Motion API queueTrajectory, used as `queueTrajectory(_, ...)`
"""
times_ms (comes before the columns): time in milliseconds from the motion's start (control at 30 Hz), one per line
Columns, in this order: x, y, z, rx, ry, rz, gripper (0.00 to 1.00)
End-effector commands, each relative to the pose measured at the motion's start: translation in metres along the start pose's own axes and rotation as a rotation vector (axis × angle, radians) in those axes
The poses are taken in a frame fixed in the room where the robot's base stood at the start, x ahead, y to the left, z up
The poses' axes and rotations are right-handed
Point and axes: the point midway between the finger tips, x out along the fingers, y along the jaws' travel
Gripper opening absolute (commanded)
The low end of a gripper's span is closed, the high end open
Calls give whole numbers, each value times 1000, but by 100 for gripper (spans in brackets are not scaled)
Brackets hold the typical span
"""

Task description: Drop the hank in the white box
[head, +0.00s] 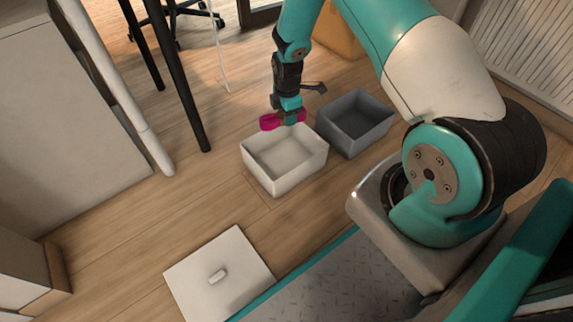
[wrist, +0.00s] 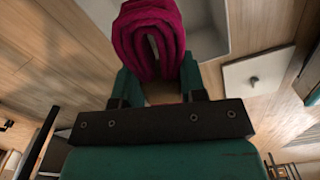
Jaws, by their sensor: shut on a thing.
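The magenta hank (head: 270,122) is held in my gripper (head: 290,117), over the far edge of the white box in the head view. In the wrist view the hank (wrist: 150,35) is a folded loop of cord between the two green fingers of my gripper (wrist: 158,85). The white box (head: 285,180) stands open on the floor, and the part of its inside that shows is empty. Its pale wall and inside (wrist: 214,28) show behind the hank in the wrist view. The gripper hides part of the box's far rim in the head view.
A dark grey open box (head: 355,137) stands right beside the white box. A white square lid with a handle (head: 220,275) lies on the floor nearer to me; it also shows in the wrist view (wrist: 258,72). Black table legs (head: 180,80) stand at the left. Wooden floor is clear between.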

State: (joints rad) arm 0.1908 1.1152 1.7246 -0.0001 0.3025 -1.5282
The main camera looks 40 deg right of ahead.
Motion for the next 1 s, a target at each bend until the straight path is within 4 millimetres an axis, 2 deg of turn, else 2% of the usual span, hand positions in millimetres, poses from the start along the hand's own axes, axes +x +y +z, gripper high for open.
queueTrajectory(33,23,2,6,-66,0,-2,13)
queueTrajectory(100,38,5,12,-153,0,-1,13)
queueTrajectory(200,51,7,17,-232,0,0,13)
queueTrajectory(467,69,8,20,-270,0,1,13)
queueTrajectory(800,109,8,20,-268,0,1,13)
queueTrajectory(1000,115,8,20,-268,0,2,13)
